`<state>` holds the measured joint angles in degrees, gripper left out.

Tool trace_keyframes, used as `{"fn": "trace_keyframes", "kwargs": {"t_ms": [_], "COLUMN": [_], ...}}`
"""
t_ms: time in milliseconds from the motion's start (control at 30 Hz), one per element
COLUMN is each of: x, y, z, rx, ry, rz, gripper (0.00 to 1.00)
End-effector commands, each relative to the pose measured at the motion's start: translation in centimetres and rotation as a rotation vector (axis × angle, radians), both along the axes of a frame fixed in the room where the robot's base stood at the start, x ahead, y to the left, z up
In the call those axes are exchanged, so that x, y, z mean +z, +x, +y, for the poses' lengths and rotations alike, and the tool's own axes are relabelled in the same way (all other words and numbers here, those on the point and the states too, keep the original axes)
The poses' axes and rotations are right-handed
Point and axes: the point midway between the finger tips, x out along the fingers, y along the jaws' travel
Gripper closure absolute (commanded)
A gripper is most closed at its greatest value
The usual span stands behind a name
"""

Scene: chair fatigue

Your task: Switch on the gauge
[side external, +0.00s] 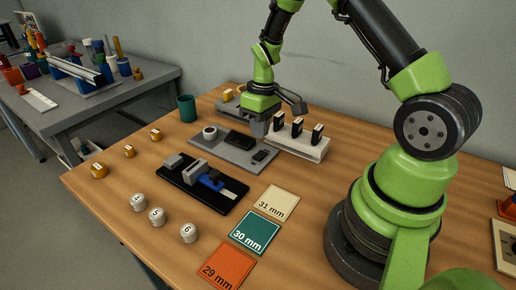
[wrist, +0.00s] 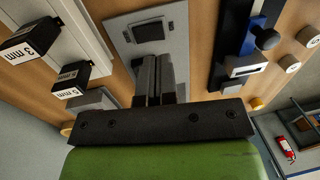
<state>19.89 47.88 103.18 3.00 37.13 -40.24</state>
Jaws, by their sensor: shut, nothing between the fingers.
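The gauge appears to be the blue and grey device (side external: 209,180) on a black base (side external: 226,200) near the middle of the table. In the wrist view its blue part (wrist: 256,30), a pale panel and a dark round knob (wrist: 267,39) show at the upper right. I cannot tell whether it is on. My gripper (side external: 260,128) is above the back edge of the grey plate, behind and right of the gauge, and apart from it. In the wrist view my gripper's fingers (wrist: 158,62) are together and empty, in front of the grey plate.
The grey plate (side external: 225,155) carries a white round part and dark blocks. A white rack (side external: 308,152) with black labelled blocks stands close to my gripper. A green cup (side external: 187,108), brass pieces, white numbered cylinders (side external: 157,216) and coloured mm cards (side external: 256,231) surround the gauge.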

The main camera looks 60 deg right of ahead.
Motion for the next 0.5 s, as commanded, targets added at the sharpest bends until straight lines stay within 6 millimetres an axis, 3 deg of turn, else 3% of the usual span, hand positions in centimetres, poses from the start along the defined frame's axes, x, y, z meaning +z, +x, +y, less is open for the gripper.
{"fn": "trace_keyframes", "kwargs": {"t_ms": [200,500], "x": [-3.9,-5.8], "y": [-0.1,0.0], "z": [0.5,0.7], "rx": [0.001,0.000], "ry": [0.000,-0.002], "rz": [0.004,-0.001], "gripper": [1.00,1.00]}}
